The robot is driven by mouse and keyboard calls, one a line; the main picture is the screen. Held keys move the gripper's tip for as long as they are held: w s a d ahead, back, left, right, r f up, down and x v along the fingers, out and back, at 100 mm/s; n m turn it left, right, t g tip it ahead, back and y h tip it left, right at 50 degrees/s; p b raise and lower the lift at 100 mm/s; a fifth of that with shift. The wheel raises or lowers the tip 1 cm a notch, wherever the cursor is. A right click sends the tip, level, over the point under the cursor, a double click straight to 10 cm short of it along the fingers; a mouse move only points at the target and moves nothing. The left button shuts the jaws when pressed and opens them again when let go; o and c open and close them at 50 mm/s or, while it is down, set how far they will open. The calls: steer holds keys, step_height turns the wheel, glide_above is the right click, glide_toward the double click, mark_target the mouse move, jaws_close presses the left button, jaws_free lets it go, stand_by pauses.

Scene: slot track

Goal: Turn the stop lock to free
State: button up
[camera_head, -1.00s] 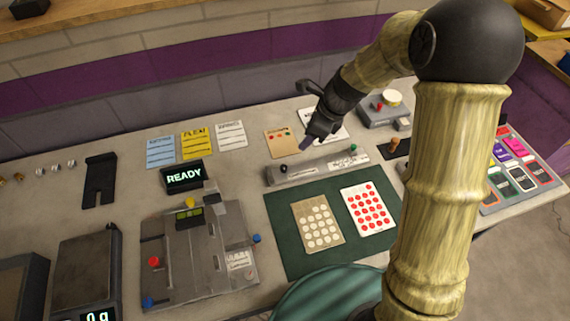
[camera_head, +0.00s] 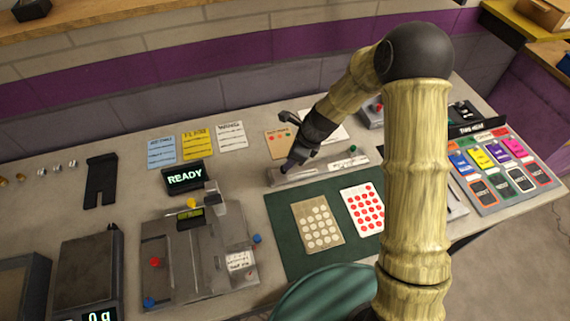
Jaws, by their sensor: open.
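The grey slot track (camera_head: 325,167) is a long low bar behind the green mat, with a light label strip along it. A small green knob (camera_head: 352,149) stands near its right end. My gripper (camera_head: 288,167) is over the track's left end, pointing down; its jaws are open, though the gap between the fingers is hard to see. It hides the spot where a dark round knob showed earlier, so I cannot tell whether it touches that knob. No part is clearly readable as the stop lock, and its setting cannot be told.
The green mat (camera_head: 285,235) in front carries a beige dotted card (camera_head: 318,224) and a red-dotted card (camera_head: 363,207). A grey machine (camera_head: 185,265) with coloured knobs and a READY display (camera_head: 185,177) stand to the left. My arm hides part of the right side.

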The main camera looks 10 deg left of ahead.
steer(key=x, duration=0.6)
steer(key=shift+p, duration=0.3)
jaws_close()
